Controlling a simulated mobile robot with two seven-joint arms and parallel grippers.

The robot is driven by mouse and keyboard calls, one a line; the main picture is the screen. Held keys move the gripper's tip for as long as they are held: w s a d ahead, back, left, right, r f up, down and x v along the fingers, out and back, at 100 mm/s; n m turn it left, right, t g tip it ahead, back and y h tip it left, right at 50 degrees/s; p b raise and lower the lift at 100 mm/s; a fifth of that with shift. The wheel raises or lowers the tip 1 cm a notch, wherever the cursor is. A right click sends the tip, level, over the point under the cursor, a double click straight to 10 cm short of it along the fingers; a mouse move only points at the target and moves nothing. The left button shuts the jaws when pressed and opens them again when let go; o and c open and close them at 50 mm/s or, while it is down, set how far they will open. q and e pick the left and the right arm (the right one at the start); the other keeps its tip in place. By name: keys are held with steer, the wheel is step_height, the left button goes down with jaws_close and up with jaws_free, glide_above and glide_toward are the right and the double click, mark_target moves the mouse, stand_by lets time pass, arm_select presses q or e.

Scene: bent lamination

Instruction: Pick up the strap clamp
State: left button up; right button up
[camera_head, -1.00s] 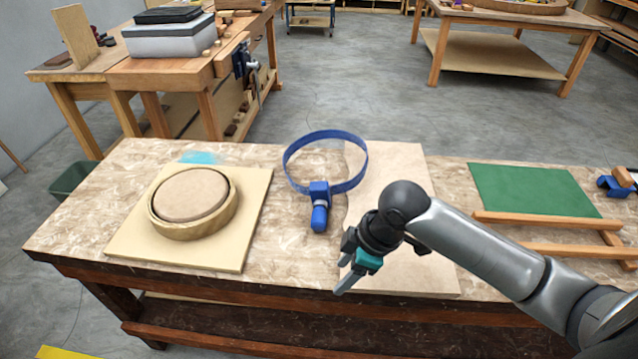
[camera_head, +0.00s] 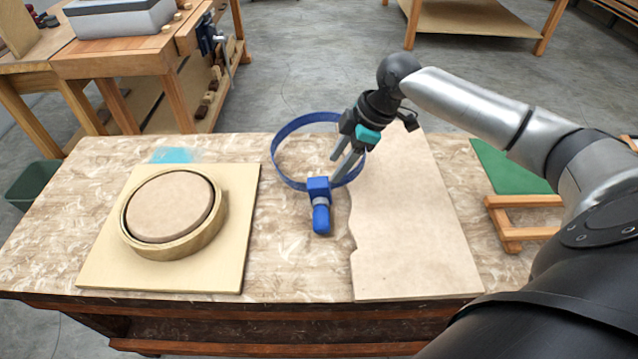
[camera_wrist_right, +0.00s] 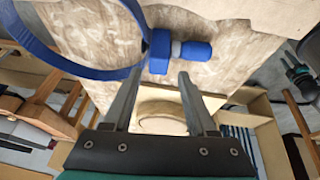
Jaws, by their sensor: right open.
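The blue strap clamp lies on the workbench in the head view, its band forming a loop and its block and handle (camera_head: 319,190) toward the front edge. In the right wrist view the clamp's block and handle (camera_wrist_right: 160,50) show just beyond the fingertips, with the band curving off to the left. My right gripper (camera_head: 341,168) is open and empty, above the right side of the loop and close to the block. In the right wrist view its two fingers (camera_wrist_right: 160,85) are apart with nothing between them. My left gripper is out of view.
A round wooden ring around a disc (camera_head: 212,225) sits on a pale square board (camera_head: 240,262) at the left. A thin light sheet (camera_head: 415,255) lies right of the clamp. A green mat (camera_head: 505,165) and wooden rails (camera_head: 515,232) are farther right. Bare bench top surrounds the clamp's handle.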

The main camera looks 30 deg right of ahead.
mark_target(322, 181)
steer(key=shift+w+a+f, duration=0.2)
steer(key=shift+a+f, duration=0.05)
steer(key=shift+f, duration=0.4)
steer(key=shift+w+f, duration=0.1)
steer(key=shift+f, duration=0.1)
steer(key=shift+w+a+f, duration=0.2)
steer(key=shift+a+f, duration=0.1)
steer(key=shift+f, duration=0.3)
steer(key=b+x, duration=0.1)
steer(key=x, duration=0.2)
steer(key=shift+w+a+f, duration=0.15)
steer(key=shift+f, duration=0.05)
steer(key=shift+w+f, duration=0.1)
steer(key=shift+f, duration=0.1)
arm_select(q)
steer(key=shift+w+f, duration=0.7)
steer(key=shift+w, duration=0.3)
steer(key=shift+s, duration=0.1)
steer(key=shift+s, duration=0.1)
arm_select(e)
jaws_close()
